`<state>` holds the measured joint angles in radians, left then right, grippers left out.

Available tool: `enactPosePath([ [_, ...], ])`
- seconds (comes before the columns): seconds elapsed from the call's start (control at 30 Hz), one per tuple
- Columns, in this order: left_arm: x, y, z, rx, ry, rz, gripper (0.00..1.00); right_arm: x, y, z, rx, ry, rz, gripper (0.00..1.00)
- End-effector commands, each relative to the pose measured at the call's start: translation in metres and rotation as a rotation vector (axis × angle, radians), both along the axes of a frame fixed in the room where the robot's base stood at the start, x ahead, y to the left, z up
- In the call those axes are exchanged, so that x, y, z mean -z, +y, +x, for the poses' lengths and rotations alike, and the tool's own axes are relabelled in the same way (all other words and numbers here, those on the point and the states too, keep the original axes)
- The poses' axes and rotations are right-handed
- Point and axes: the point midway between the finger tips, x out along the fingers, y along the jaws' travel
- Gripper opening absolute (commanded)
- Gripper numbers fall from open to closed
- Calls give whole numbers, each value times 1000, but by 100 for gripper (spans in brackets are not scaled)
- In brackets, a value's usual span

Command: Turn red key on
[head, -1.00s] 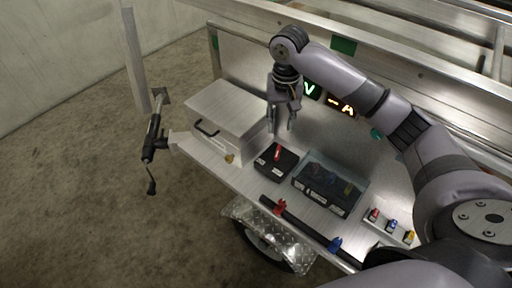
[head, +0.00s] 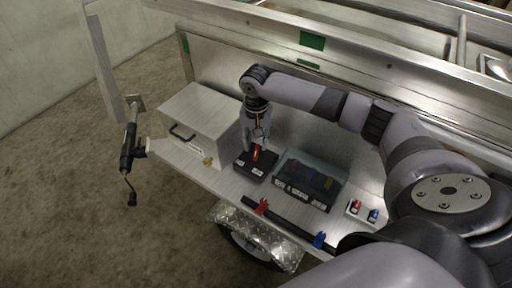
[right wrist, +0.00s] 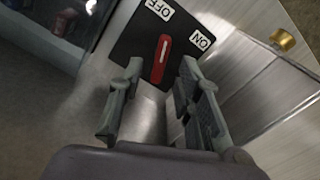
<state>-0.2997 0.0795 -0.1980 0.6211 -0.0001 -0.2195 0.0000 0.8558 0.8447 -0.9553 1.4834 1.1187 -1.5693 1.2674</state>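The red key (head: 256,153) stands on a black switch box (head: 250,170) on the trailer's shelf. In the right wrist view the red key (right wrist: 160,60) has a white line along it, and its far end points toward the OFF label (right wrist: 159,8). The ON label (right wrist: 202,41) is to its right. My right gripper (head: 256,146) is directly above the box, pointing down. In the right wrist view its open fingers (right wrist: 158,92) lie either side of the key's near end, with gaps to it. My left gripper is out of view.
A metal box with a black handle (head: 204,118) stands left of the switch box. A clear-lidded case (head: 310,180) stands right of it. Small red and blue parts (head: 365,211) are farther right. A brass knob (right wrist: 283,40) is near the switch box.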

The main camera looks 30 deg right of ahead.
Motion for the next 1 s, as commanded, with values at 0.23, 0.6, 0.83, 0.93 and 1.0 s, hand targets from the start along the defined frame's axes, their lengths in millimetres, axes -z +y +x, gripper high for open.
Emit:
enactPosePath([
  [0.23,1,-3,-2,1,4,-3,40,28,0,0,-1,1,-1,32],
  [0.6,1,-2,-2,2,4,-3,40,31,0,0,-2,-1,0,30],
  [0.83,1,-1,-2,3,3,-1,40,31,0,0,-1,-1,0,14],
  [0.93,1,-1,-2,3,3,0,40,31,0,0,-1,-1,0,8],
  [1.0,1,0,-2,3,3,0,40,31,0,0,-1,-1,-1,3],
])
